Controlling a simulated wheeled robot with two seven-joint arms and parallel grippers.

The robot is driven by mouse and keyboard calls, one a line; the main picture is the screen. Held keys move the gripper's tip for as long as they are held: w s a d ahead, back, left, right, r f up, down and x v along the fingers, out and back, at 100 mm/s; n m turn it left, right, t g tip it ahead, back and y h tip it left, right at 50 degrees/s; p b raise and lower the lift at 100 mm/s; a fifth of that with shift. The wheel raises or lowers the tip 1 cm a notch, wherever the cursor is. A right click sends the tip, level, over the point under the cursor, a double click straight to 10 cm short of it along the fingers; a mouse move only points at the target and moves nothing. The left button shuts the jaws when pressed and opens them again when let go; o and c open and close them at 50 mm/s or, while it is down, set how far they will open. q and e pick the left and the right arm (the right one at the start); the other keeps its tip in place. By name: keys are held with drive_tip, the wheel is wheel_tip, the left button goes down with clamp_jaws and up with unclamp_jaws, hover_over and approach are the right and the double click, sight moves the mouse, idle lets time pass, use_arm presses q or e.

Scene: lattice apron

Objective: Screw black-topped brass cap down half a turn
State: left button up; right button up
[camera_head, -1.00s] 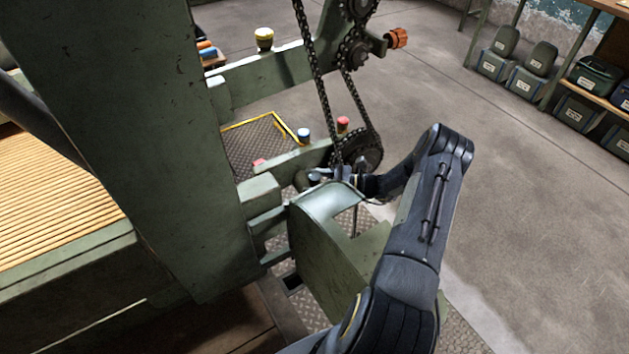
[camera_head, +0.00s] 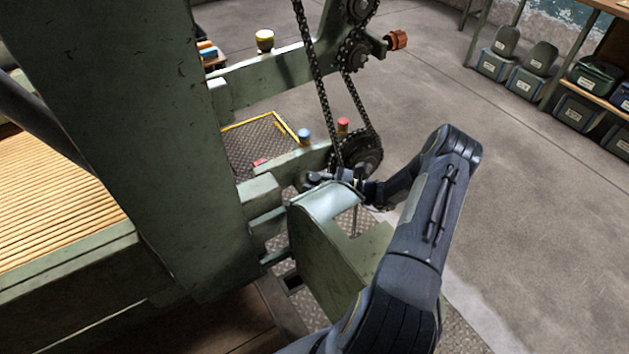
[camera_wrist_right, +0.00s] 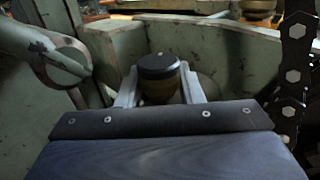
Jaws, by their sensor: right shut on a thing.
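The black-topped brass cap (camera_wrist_right: 161,80) shows in the right wrist view, a round black top over a dull brass side. The two pale fingers of my right gripper (camera_wrist_right: 160,92) stand on either side of it and are shut on it. In the head view my right gripper (camera_head: 345,178) reaches in from the right, just behind the curved green guard, and the cap cannot be made out there. My left gripper does not show in the head view.
A chain (camera_head: 362,105) runs over sprockets close behind my right gripper. The green guard (camera_head: 325,203) stands in front of it. A yellow-topped cap (camera_head: 264,38), a blue one (camera_head: 304,135) and a red one (camera_head: 343,124) stand beyond. Open floor (camera_head: 530,190) lies to the right.

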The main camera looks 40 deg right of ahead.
drive_tip(key=m+t+h, duration=0.1)
drive_tip(key=m+h, duration=0.1)
drive_tip(key=m+t+h+p, duration=0.1)
drive_tip(key=h, duration=0.2)
drive_tip(key=shift+m+t+p, duration=0.3)
drive_tip(key=shift+m+t, duration=0.1)
drive_tip(key=shift+m+t+h+p, duration=0.3)
drive_tip(key=shift+m+h+p, duration=0.3)
drive_tip(key=shift+m+h, duration=0.75)
drive_tip(key=shift+h, duration=0.65)
drive_tip(key=o, duration=1)
drive_tip(key=shift+c, duration=0.2)
drive_tip(key=s, duration=0.7)
drive_tip(key=shift+s+d, duration=0.4)
drive_tip(key=shift+d, duration=0.05)
drive_tip(key=shift+n, duration=0.25)
